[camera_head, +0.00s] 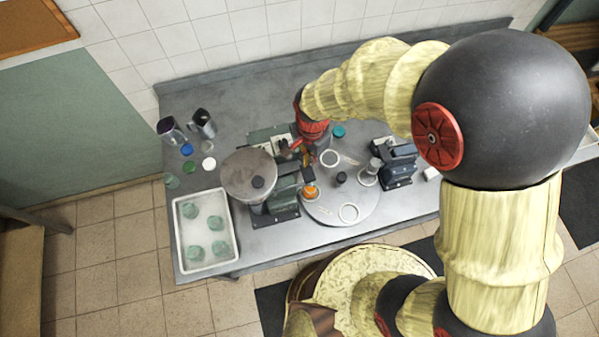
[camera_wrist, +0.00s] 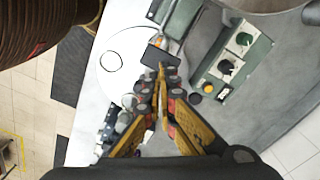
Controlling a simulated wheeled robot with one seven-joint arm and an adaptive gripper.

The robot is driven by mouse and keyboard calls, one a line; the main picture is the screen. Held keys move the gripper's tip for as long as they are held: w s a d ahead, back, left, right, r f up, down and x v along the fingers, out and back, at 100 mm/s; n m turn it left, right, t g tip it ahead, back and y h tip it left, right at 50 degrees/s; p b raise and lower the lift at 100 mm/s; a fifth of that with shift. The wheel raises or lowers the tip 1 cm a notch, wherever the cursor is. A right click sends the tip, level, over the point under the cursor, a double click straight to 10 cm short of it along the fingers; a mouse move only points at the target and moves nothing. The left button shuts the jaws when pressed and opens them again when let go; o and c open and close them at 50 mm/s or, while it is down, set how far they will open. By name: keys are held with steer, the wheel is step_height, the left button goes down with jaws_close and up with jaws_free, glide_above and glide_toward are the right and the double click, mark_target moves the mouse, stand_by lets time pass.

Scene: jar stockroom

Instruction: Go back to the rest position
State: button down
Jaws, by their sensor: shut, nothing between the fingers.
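My gripper (camera_wrist: 161,88) is shut and empty, its yellow fingers meeting in the wrist view. In the head view my gripper (camera_head: 304,156) hangs below the red wrist, above the table near the back edge of the round grey plate (camera_head: 335,209). My arm reaches in from the right. A dark block over an orange-topped thing (camera_head: 310,192) stands at the plate's left side. The dark block (camera_wrist: 160,57) shows just beyond the fingertips in the wrist view; whether they touch it I cannot tell.
A machine with a round grey top (camera_head: 249,178) stands left of the plate. A dark machine (camera_head: 399,164) stands right. A white tray (camera_head: 181,246) holds several green jars. Two dark cups (camera_head: 203,124) and loose lids stand back left.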

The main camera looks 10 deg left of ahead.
steer(key=shift+r, duration=0.6)
